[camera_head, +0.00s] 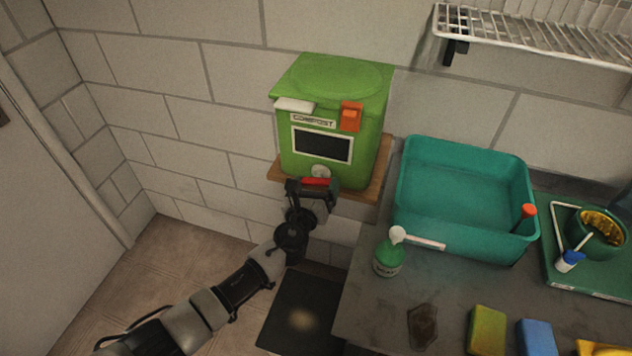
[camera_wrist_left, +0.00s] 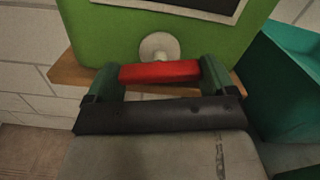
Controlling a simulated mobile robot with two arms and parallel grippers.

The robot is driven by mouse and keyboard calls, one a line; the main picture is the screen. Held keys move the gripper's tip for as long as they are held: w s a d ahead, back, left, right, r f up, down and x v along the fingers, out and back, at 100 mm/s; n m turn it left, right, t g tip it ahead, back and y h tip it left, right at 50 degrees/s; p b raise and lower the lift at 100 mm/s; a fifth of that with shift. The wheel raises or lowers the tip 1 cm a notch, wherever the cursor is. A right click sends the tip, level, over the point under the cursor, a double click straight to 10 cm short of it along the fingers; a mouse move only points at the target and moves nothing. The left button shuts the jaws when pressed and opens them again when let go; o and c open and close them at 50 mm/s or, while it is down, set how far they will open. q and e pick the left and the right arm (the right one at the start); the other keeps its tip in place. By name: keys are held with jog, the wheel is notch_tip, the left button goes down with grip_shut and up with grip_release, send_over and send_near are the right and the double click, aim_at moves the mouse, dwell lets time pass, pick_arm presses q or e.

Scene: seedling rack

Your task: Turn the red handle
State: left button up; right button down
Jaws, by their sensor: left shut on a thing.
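The red handle (camera_head: 316,182) is a short bar on the lower front of a green compost bin (camera_head: 292,160). In the left wrist view the red handle (camera_wrist_left: 160,71) lies level between the two fingers, just below a pale round hub (camera_wrist_left: 159,46). My left gripper (camera_head: 313,186) is shut on the red handle, with one finger at each end of it. The fingers also show in the left wrist view (camera_wrist_left: 160,82). The bin's dark window and "COMPOST" label show above the hub. My right gripper is in neither view.
The bin stands on a wooden shelf (camera_head: 376,184) against a block wall. To the right, a counter (camera_head: 370,300) holds a teal tub (camera_head: 465,243), a green spray bottle (camera_head: 388,258), sponges and a green tray. A wire rack (camera_head: 540,38) hangs at upper right. A dark mat (camera_head: 300,318) lies below.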

pick_arm(q)
jog(key=shift+m+p, duration=0.55)
jog(key=shift+m, duration=1.05)
jog(key=shift+f, duration=0.1)
jog(key=o, duration=0.7)
jog(key=shift+o, duration=0.2)
jog(key=v, duration=1.1)
jog(key=shift+w, duration=0.1)
